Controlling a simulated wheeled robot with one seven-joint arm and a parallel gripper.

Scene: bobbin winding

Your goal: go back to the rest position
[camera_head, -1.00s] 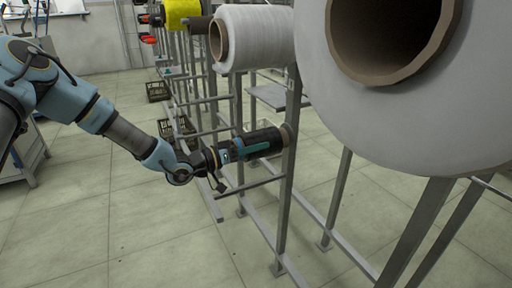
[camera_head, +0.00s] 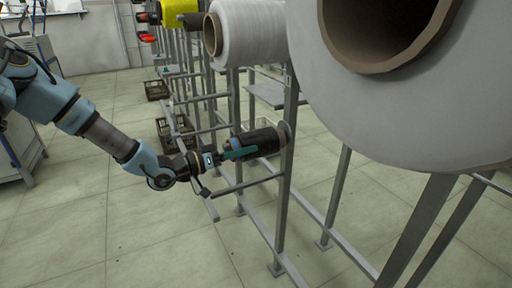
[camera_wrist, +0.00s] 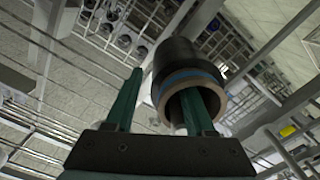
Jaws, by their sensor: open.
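A black bobbin (camera_head: 266,138) sits on the upright post of the metal rack, lying roughly level. My gripper (camera_head: 240,153) is at its near left end, with a teal finger overlapping the bobbin's side. In the wrist view the bobbin (camera_wrist: 180,58) shows a tan core rim and a blue band. My open gripper (camera_wrist: 163,85) has its left finger outside the bobbin and its right finger in front of or inside the core opening. I cannot tell whether either finger touches it.
The grey metal rack (camera_head: 288,190) runs away to the back. A large white roll (camera_head: 390,110) fills the right, and a smaller white roll (camera_head: 252,35) and a yellow roll (camera_head: 182,12) sit behind it. Dark crates (camera_head: 157,90) stand on the floor. The floor at left front is clear.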

